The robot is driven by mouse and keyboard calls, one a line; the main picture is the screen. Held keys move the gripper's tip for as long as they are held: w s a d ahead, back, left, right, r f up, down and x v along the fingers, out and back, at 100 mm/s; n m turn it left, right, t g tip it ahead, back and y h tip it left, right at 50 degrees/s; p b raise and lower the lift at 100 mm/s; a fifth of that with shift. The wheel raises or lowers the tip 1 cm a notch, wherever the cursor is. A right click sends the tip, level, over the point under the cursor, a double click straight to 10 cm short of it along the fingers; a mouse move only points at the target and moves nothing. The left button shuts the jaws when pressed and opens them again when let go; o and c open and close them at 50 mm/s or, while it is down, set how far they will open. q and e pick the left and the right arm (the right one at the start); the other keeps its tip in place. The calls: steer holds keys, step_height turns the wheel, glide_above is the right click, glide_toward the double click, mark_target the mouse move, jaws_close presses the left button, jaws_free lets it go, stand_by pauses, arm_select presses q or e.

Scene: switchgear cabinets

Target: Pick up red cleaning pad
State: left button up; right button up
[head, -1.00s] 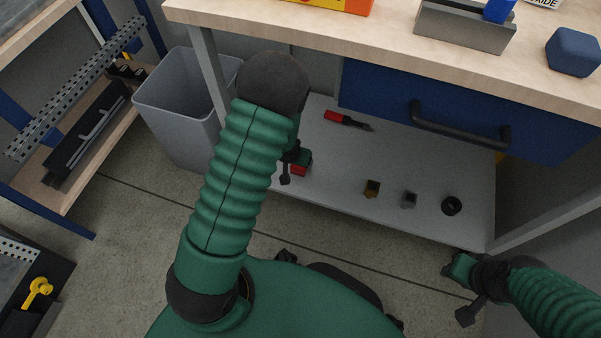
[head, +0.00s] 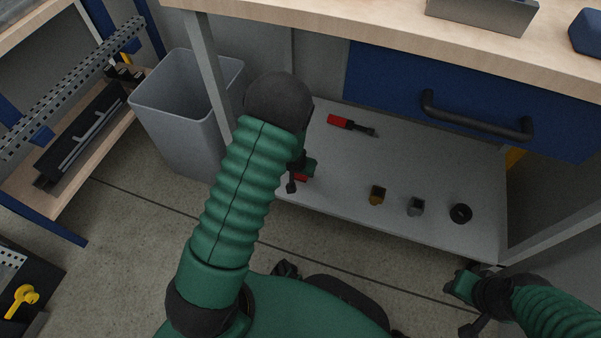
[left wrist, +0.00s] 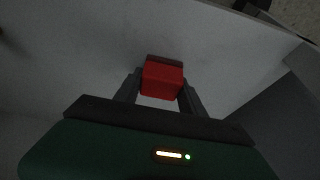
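The red cleaning pad (left wrist: 162,80) is between the two fingers of my left gripper (left wrist: 161,84) in the left wrist view. The fingers are close along both sides of it; whether they grip it I cannot tell. My arm hides much of that spot. My right gripper (head: 464,302) is at the lower right, in front of the shelf, with its finger opening unclear.
A grey bin (head: 170,120) stands left of the table leg (head: 208,75).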

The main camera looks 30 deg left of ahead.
arm_select(q)
jaws_close()
step_height(320, 180, up, 10)
steer(key=p, duration=0.8)
steer(key=shift+r, duration=0.1)
